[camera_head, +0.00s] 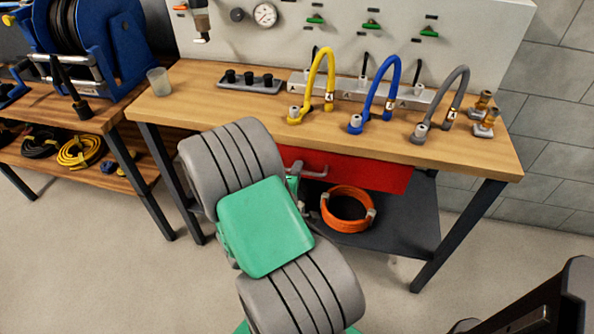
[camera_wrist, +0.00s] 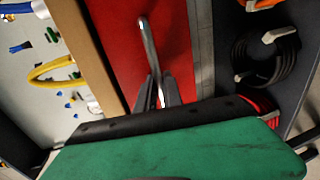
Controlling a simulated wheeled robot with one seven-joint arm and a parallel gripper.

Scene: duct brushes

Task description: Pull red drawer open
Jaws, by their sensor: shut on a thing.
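The red drawer (camera_head: 370,172) sits under the front edge of the wooden workbench top (camera_head: 400,142). Its front looks about level with the bench edge; any small gap is hard to judge. In the wrist view the red front (camera_wrist: 110,50) fills the upper middle, with a grey bar handle (camera_wrist: 147,40) standing out from it. My gripper (camera_wrist: 160,92) is shut on the lower part of this handle. In the head view my arm hides the drawer's left part and most of my gripper (camera_head: 294,183); the handle's end (camera_head: 318,172) shows beside it.
An orange hose coil (camera_head: 348,207) lies on the dark lower shelf below the drawer. Yellow (camera_head: 326,75), blue (camera_head: 388,85) and grey (camera_head: 456,95) hoses stand on the bench top. A bench leg (camera_head: 455,240) is at right. The floor in front is clear.

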